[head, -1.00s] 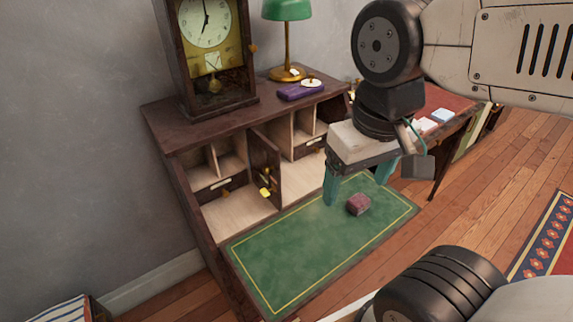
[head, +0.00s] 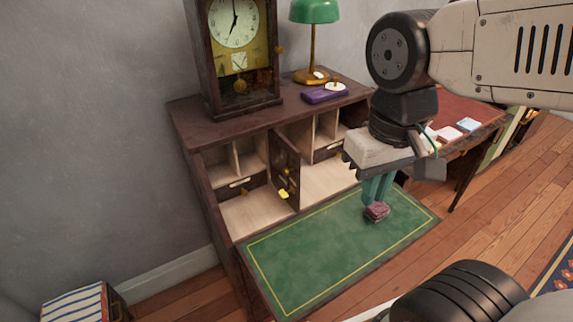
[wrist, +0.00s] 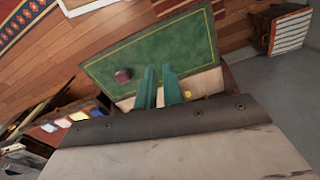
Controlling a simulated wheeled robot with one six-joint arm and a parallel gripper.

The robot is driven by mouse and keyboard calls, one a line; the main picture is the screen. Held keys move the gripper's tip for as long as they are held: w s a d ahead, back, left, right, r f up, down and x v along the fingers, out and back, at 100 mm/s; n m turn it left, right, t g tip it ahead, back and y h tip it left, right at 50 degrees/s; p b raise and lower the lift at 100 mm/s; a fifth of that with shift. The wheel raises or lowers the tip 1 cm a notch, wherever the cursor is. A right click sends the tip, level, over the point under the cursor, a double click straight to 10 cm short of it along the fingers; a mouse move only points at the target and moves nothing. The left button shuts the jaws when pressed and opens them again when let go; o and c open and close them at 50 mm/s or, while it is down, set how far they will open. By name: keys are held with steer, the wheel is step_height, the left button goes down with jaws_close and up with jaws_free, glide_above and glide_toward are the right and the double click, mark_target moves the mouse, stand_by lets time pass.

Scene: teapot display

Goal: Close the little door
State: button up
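The little door (head: 285,170) is a narrow dark wooden panel in the middle of the desk's compartments. In the head view it stands swung outward, with a yellow key or knob (head: 283,194) on it. In the wrist view a yellow spot (wrist: 187,94) shows just right of the fingers; most of the door is hidden there. My gripper (head: 376,198) is over the green desk top, right of the door and apart from it. Its teal fingers (wrist: 159,70) point down close together, with a narrow gap and nothing seen held between them.
A dark red box (head: 377,213) lies on the green writing surface (head: 310,255), right by my fingertips in the head view. A clock (head: 235,55), a green lamp (head: 314,12) and a purple book (head: 324,94) stand on top. The left writing surface is clear.

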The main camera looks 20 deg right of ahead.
steer(key=w+n, duration=0.1)
steer(key=w, duration=0.2)
steer(key=w+a+f+n+g+y, duration=0.1)
steer(key=w, duration=0.3)
steer(key=w+a+f+n+g, duration=0.1)
steer(key=w, duration=0.2)
steer(key=shift+w+a+f+n, duration=0.15)
steer(key=shift+w+a+n, duration=0.1)
steer(key=shift+w+n, duration=0.1)
jaws_close()
steer(key=n+t+y, duration=0.1)
steer(key=n+y, duration=0.2)
steer(key=n, duration=1.3)
glide_above(285, 158)
steer(key=s+a, duration=0.3)
steer(key=s, duration=0.2)
step_height(285, 158, down, 3)
steer(key=w+x, duration=0.1)
steer(key=x, duration=0.9)
steer(key=shift+s+d+f, duration=0.1)
steer(key=shift+d, duration=0.85)
steer(key=shift+s+d+f, duration=0.1)
steer(key=shift+d, duration=0.85)
steer(key=shift+d, duration=0.1)
